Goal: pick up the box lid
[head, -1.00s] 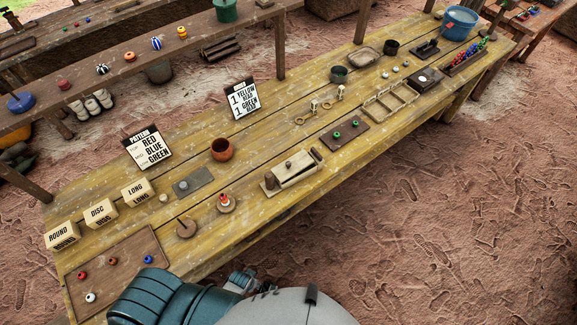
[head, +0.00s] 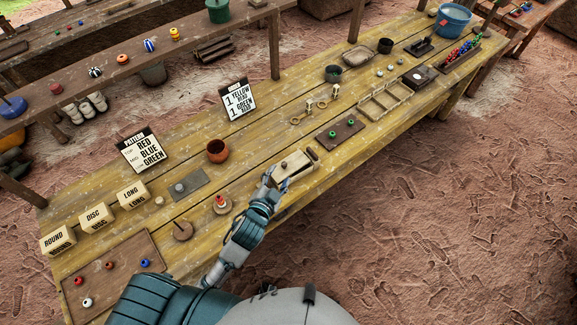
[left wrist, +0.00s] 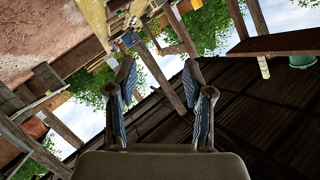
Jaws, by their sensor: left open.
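The wooden box (head: 301,177) sits near the front edge of the long table. Its pale lid (head: 293,160) lies on top with a small dark knob (head: 284,165), and looks slightly askew. My left gripper (head: 268,176) is at the left end of the box, close to the lid; whether it touches is unclear. In the left wrist view the left gripper (left wrist: 160,70) has its two fingers apart with nothing between them. The box and lid cannot be made out in that view. My right gripper is not in view.
Left of the box are a spindle with a red top (head: 221,204), a grey plate (head: 187,184) and an orange pot (head: 217,151). A board with green beads (head: 340,133) and a divided tray (head: 385,100) lie to the right. Two signs stand behind.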

